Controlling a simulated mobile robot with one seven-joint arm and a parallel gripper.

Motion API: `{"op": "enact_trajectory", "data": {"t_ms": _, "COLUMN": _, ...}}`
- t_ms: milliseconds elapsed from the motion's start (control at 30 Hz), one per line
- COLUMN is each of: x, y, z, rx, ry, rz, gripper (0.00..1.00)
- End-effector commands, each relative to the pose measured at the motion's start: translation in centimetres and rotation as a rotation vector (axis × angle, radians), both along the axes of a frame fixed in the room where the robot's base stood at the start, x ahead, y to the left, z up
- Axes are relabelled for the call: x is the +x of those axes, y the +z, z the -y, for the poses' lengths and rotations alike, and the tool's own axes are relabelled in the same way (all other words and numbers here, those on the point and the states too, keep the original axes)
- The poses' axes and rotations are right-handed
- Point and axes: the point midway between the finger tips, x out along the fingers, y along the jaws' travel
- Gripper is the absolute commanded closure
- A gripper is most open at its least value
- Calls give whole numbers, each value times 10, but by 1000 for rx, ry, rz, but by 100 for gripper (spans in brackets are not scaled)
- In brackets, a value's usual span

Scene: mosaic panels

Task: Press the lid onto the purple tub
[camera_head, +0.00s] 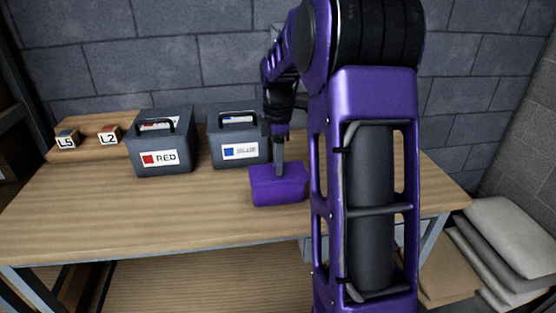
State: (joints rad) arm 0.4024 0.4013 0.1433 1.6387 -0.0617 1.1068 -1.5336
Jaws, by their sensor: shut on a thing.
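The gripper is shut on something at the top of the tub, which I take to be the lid. I cannot make out the lid's edge apart from the tub, nor whether it is seated. My arm hides the area just right of the tub.
Small blocks marked L5 (67,142) and L2 (108,137) lie far left. The table's front left (120,225) is clear. White sacks (510,240) lie right of the table.

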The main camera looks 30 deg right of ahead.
Motion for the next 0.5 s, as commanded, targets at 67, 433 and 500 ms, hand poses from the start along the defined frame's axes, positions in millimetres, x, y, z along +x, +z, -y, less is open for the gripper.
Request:
{"op": "enact_trajectory", "data": {"t_ms": 67, "x": 0, "y": -1, "z": 0, "rx": 0, "ry": 0, "rz": 0, "gripper": 100}}
{"op": "enact_trajectory", "data": {"t_ms": 433, "x": 0, "y": -1, "z": 0, "rx": 0, "ry": 0, "rz": 0, "gripper": 100}}
{"op": "enact_trajectory", "data": {"t_ms": 500, "x": 0, "y": -1, "z": 0, "rx": 0, "ry": 0, "rz": 0, "gripper": 56}}
